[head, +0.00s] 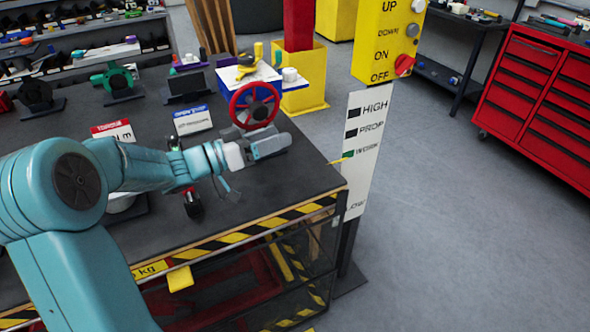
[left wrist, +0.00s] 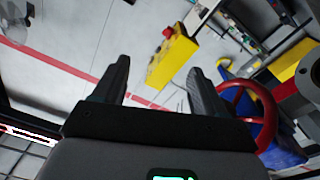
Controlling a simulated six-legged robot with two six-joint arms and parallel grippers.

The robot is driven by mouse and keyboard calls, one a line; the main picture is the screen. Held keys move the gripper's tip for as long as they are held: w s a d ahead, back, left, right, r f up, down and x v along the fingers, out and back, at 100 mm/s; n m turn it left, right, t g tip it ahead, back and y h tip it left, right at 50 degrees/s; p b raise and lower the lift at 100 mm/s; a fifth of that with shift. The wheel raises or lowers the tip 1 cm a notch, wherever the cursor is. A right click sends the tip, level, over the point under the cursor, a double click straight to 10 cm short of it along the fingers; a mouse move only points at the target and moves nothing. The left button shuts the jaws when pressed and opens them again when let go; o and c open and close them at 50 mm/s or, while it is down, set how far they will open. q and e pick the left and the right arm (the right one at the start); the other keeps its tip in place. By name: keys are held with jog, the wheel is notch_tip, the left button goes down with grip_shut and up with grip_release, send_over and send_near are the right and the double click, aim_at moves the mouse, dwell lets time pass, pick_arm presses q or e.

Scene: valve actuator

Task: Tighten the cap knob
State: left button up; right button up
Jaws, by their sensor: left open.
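The valve unit (head: 225,80) stands at the back right of the dark workbench, with a blue and white body, a red handwheel (head: 254,106) in front and a yellow lever (head: 250,62) on top. A small white knob-like part (head: 290,74) shows at its right; I cannot tell if it is the cap knob. My left gripper (head: 275,143) is in front of and below the handwheel, over the bench. It is open with nothing between its fingers (left wrist: 158,85). In the left wrist view the red handwheel (left wrist: 268,115) is right of the fingers. My right gripper is out of view.
Signs (head: 192,119) and fixtures stand on the workbench (head: 285,185) left of the valve unit. A white level plate (head: 357,150) and yellow control box (head: 390,40) stand beyond its right edge. A red tool cabinet (head: 540,85) is at the far right, with open floor between.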

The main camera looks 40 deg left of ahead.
pick_arm(q)
jog(key=w+d+f+n+b, duration=0.1)
jog(key=w+d+f, duration=0.1)
jog(key=d+f, duration=0.2)
notch_tip(320, 180, down, 3)
jog(key=shift+w+r+n+h+b, duration=0.1)
jog(key=shift+w+n+h+b, duration=0.2)
jog(key=shift+w+b, duration=0.1)
jog(key=shift+d, duration=0.2)
